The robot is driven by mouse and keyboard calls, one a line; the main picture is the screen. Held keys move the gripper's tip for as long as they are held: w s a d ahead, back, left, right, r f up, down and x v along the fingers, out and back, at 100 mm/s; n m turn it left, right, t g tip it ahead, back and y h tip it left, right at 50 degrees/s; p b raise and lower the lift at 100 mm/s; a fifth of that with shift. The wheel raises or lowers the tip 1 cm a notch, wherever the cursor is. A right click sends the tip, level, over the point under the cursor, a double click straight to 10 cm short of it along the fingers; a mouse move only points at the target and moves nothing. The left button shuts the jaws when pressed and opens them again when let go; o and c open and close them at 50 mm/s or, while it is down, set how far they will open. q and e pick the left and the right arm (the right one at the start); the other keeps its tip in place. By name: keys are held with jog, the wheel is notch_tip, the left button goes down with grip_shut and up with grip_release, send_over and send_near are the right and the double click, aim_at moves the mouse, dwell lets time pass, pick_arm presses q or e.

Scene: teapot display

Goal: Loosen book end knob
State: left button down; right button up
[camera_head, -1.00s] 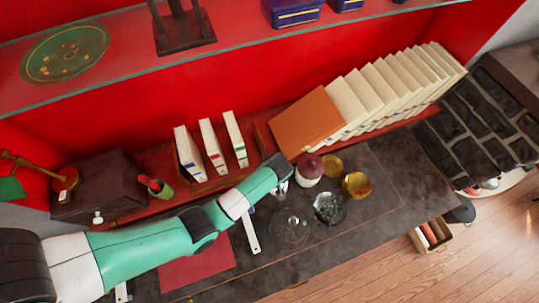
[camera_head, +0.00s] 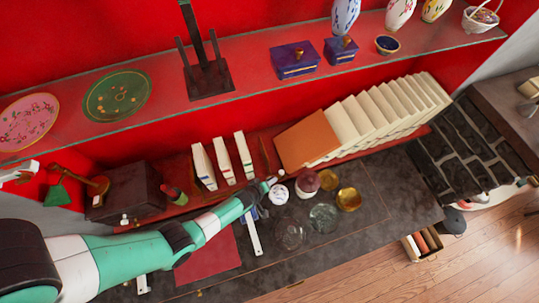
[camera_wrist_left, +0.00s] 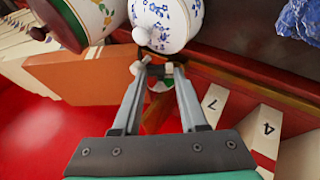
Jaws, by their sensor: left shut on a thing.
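My left gripper (camera_head: 269,182) reaches to the front of the low red shelf, just left of the orange book. The left wrist view shows its fingers (camera_wrist_left: 157,70) nearly together on a small pale piece that appears to be the book end knob; the fingers hide most of it. The dark wooden book end (camera_head: 264,143) stands between the orange book (camera_head: 307,141) and several white numbered volumes (camera_head: 226,160). My right gripper is not in view.
A white jar with blue flowers (camera_head: 278,194) stands very close to my left gripper. A maroon-topped jar (camera_head: 307,182), glass pieces (camera_head: 323,217) and gold pieces (camera_head: 349,199) stand to its right. A red mat (camera_head: 208,254) lies on the dark counter.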

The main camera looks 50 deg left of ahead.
pick_arm(q)
jog(key=shift+s+f, duration=0.1)
dwell(0.3)
jog(key=shift+c, duration=2.2)
grip_release()
jog(key=p+v, duration=0.7)
jog(key=v, duration=0.4)
jog(key=shift+r, duration=0.3)
jog(key=shift+s, duration=0.1)
